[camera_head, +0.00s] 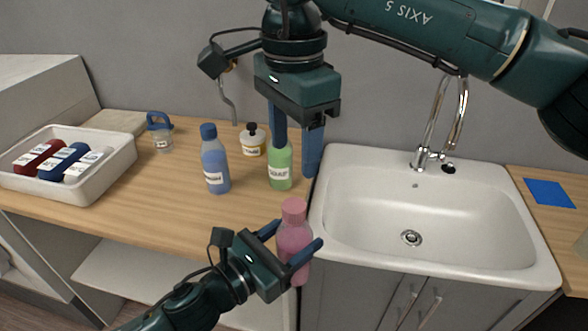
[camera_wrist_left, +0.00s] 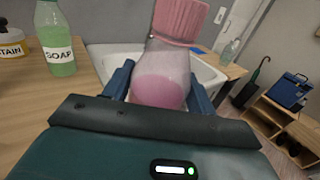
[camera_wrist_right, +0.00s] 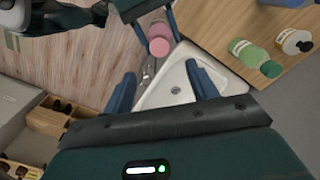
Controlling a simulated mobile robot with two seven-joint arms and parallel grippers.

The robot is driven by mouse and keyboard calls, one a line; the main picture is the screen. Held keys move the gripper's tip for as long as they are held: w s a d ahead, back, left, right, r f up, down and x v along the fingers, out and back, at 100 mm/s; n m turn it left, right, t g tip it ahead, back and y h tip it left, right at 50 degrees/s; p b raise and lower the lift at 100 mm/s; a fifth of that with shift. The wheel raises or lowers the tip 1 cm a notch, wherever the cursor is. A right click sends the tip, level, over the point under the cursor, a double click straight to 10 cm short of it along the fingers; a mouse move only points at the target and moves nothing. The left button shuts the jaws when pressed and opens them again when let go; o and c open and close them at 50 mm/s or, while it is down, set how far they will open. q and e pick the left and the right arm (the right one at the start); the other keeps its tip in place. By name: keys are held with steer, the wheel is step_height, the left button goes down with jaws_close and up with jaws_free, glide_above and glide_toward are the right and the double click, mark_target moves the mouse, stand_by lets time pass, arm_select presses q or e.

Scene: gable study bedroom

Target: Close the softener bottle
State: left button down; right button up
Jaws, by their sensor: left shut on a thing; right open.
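A pink bottle (camera_head: 294,245), whose label I cannot see, is held upright at the counter's front edge. It fills the middle of the left wrist view (camera_wrist_left: 160,84) and shows small at the top of the right wrist view (camera_wrist_right: 160,30). A ribbed pink cap (camera_wrist_left: 179,18) sits on its top; I cannot tell how tight it is. My left gripper (camera_head: 295,237) is shut around the bottle's body. My right gripper (camera_head: 295,162) is open and empty, pointing down above the counter, and hides part of the green soap bottle (camera_head: 280,170).
A blue bottle (camera_head: 215,165) and a white jar with a black top (camera_head: 252,142) stand near the soap bottle. A white tray (camera_head: 110,170) with several bottles is at the left. A sink (camera_head: 370,230) is at the right. The wood counter (camera_head: 165,215) is clear in front.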

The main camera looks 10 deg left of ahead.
steer(key=shift+r, duration=0.7)
